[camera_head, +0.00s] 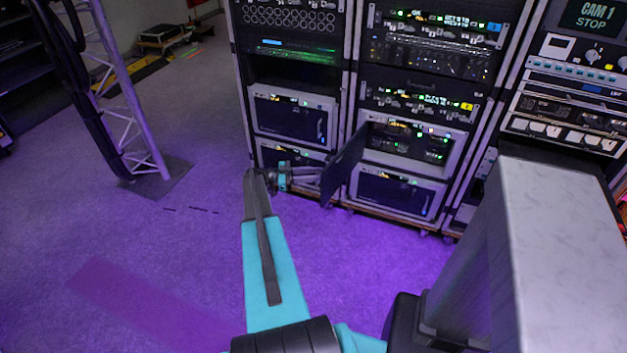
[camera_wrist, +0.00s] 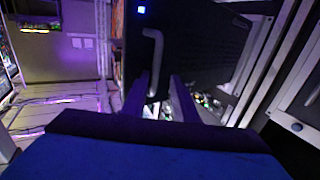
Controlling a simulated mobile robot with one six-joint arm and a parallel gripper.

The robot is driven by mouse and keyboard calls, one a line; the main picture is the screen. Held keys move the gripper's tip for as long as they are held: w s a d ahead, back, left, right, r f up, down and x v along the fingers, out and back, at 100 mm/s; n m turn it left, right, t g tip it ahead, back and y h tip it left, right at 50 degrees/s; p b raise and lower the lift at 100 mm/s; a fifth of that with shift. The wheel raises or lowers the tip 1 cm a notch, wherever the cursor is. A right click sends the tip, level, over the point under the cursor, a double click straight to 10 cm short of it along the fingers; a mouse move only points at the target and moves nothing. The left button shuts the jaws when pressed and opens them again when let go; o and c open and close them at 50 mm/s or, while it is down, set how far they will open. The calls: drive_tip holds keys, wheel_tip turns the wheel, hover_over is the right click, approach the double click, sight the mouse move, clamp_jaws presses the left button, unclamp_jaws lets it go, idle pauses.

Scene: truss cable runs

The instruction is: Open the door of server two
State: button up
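In the head view a dark server door (camera_head: 345,166) stands swung outward from the upper server (camera_head: 436,151) in the middle rack. The lit inside of that server shows. I cannot read a label that says which server is number two. My gripper (camera_head: 318,176) is at the outer face of this door. In the wrist view the door (camera_wrist: 205,45) fills the upper middle, with a grey bar handle (camera_wrist: 153,48) on it. My gripper's two fingers (camera_wrist: 160,98) are apart, with the handle's lower end between them. Contact with the handle cannot be told.
A closed server (camera_head: 398,194) sits below the open one. Two more closed servers (camera_head: 293,118) are in the left rack. A pale-topped box (camera_head: 560,220) stands at the near right. A truss tower (camera_head: 125,90) stands at left; the purple floor between is clear.

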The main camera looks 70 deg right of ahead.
drive_tip(key=shift+w+a+f, duration=0.1)
drive_tip(key=b+v, duration=0.3)
drive_tip(key=v, duration=1)
drive_tip(key=shift+w+b, duration=0.35)
